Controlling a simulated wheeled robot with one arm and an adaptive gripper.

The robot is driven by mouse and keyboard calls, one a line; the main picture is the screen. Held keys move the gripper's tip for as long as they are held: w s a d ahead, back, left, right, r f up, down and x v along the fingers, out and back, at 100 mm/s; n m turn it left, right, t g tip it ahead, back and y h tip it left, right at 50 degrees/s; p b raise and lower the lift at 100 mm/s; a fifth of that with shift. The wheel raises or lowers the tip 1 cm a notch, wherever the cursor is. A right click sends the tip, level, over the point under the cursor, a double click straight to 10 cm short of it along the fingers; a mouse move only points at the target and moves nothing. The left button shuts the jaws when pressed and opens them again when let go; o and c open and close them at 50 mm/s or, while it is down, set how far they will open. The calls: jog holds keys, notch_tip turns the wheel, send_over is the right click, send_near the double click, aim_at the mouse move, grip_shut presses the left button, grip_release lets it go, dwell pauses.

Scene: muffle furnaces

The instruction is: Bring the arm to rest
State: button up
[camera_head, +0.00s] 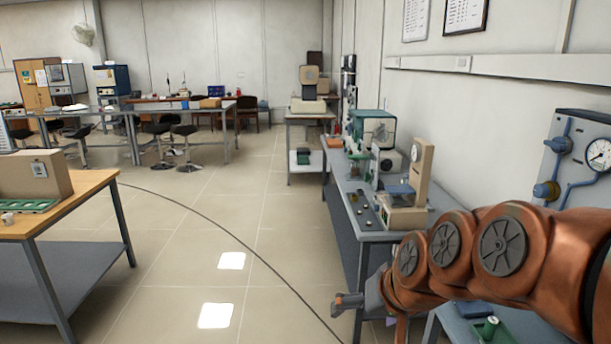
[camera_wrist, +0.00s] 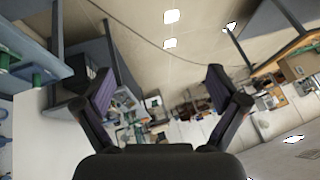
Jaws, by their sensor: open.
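My arm reaches in from the right edge of the head view, copper-coloured and bent, in front of the right-hand bench. In the wrist view my gripper (camera_wrist: 158,95) has its two dark fingers spread wide apart. Nothing is between the fingers; behind them show the floor and distant benches. In the head view the end of the arm hangs low beside the bench's front edge, and the fingers cannot be made out clearly there.
A grey bench (camera_head: 345,190) with instruments runs along the right wall. A gauge panel (camera_head: 582,155) is on the wall near my arm. A wooden-topped table (camera_head: 85,190) stands at left, bearing a box (camera_head: 30,176). The tiled floor (camera_head: 190,255) between is clear except for a dark cable.

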jog(key=s+d+f+g+h, duration=0.1)
jog(key=s+d+f+g, duration=0.1)
jog(key=s, duration=0.6)
jog(key=s+d+f+g+h, duration=0.1)
jog(key=s+d+f+g, duration=0.2)
jog(key=s, duration=0.5)
jog(key=s+d+f+g+h, duration=0.1)
jog(key=s+d+f+g, duration=0.1)
jog(key=s, duration=0.6)
notch_tip(320, 180, down, 2)
jog(key=shift+d+f+g, duration=0.1)
jog(key=shift+d+g, duration=0.2)
jog(key=shift+d, duration=0.2)
